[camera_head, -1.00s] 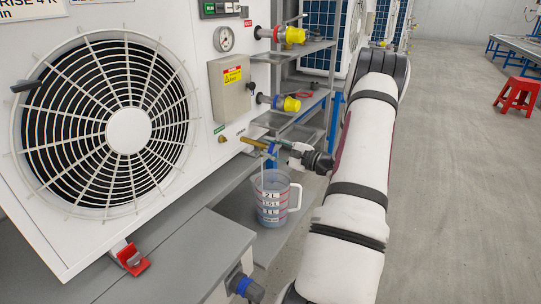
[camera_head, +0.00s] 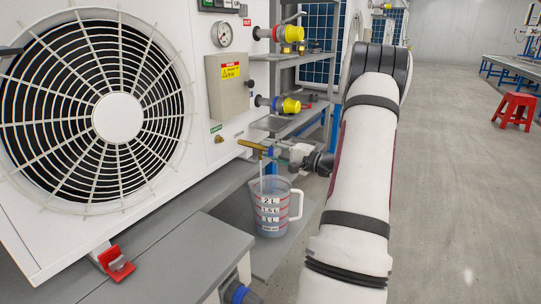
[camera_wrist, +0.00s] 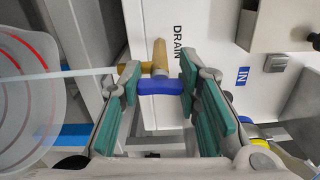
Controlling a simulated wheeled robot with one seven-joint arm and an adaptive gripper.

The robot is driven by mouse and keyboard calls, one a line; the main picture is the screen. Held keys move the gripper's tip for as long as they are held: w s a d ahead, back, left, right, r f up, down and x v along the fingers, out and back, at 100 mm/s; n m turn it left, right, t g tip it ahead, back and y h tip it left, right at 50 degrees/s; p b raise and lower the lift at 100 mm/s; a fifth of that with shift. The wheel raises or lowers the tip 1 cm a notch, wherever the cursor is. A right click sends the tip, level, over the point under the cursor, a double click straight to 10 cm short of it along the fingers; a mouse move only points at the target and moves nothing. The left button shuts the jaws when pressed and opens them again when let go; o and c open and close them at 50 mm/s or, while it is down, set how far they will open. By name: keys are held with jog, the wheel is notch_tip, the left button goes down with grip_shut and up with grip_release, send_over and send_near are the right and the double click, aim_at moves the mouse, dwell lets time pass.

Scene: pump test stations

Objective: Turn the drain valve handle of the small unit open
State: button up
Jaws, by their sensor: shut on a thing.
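My gripper (camera_wrist: 160,82) is shut on this handle, with a teal-padded finger at each end. In the head view my gripper (camera_head: 276,153) reaches the brass valve (camera_head: 252,145) from the right. A thin pale stream runs from the valve outlet down into a clear measuring jug (camera_head: 283,212). The jug also shows at the left of the wrist view (camera_wrist: 30,95).
The jug stands on a grey shelf below the valve. Yellow-capped ports (camera_head: 291,105) and a grey box (camera_head: 227,88) are on the unit above. A red stool (camera_head: 515,108) stands far right on open floor.

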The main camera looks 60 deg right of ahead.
dwell(0.4)
jog(key=o, duration=1.2)
jog(key=shift+c, duration=0.2)
jog(key=s, duration=1.2)
jog(key=shift+d, duration=0.45)
